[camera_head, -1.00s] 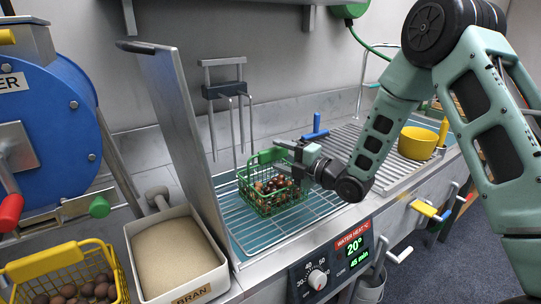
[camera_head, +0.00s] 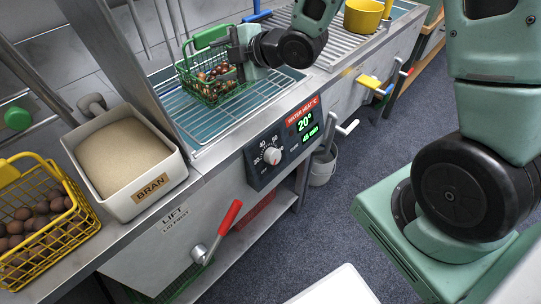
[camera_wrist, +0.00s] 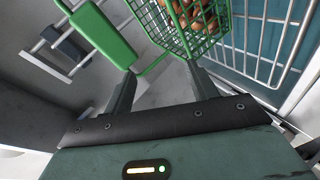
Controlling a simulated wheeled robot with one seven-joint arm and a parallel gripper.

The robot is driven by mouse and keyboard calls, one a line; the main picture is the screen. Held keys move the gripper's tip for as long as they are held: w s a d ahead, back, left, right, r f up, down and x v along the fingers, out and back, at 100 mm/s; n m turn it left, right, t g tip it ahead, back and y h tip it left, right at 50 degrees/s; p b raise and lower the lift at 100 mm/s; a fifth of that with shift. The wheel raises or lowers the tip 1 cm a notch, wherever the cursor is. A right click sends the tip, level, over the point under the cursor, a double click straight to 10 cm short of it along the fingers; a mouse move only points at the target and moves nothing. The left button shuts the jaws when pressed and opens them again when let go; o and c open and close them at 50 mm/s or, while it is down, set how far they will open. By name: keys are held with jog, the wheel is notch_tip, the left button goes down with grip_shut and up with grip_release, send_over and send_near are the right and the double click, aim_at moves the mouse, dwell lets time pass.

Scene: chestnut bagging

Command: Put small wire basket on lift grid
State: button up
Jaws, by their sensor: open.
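The small wire basket (camera_head: 205,95) is green and holds several brown chestnuts. It appears to sit upright on the lift grid (camera_head: 178,118), a wire rack over the blue-lined basin. My gripper (camera_head: 233,48) is at the basket's upper right, close to its rim and green handle (camera_head: 212,37). In the wrist view the fingers (camera_wrist: 163,88) are open with nothing clearly between them. The basket (camera_wrist: 178,38) lies just beyond the fingertips, and the handle (camera_wrist: 100,32) is to the left. The grid (camera_wrist: 262,50) shows at the right. Exact contact at the handle cannot be told.
A metal panel stands left of the basin. A bran box (camera_head: 180,172) and a yellow basket of chestnuts (camera_head: 72,232) are to the left. A heat control panel (camera_head: 284,148) and a red-handled lift lever (camera_head: 216,234) are in front. A yellow pot (camera_head: 364,17) stands behind right.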

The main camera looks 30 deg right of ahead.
jog(key=s+a+m+g+h, duration=0.2)
jog(key=s+m+g, duration=0.3)
jog(key=s, duration=1.1)
jog(key=s+a+m+g+h, duration=0.3)
jog(key=s+m+g, duration=0.3)
jog(key=s, duration=1)
jog(key=shift+a+r+m+h, duration=0.3)
jog(key=shift+r+m+h, duration=0.05)
jog(key=shift+m+h, duration=0.35)
notch_tip(320, 180, up, 4)
jog(key=p, duration=0.3)
jog(key=shift+f+p, duration=0.1)
jog(key=shift+p, duration=0.25)
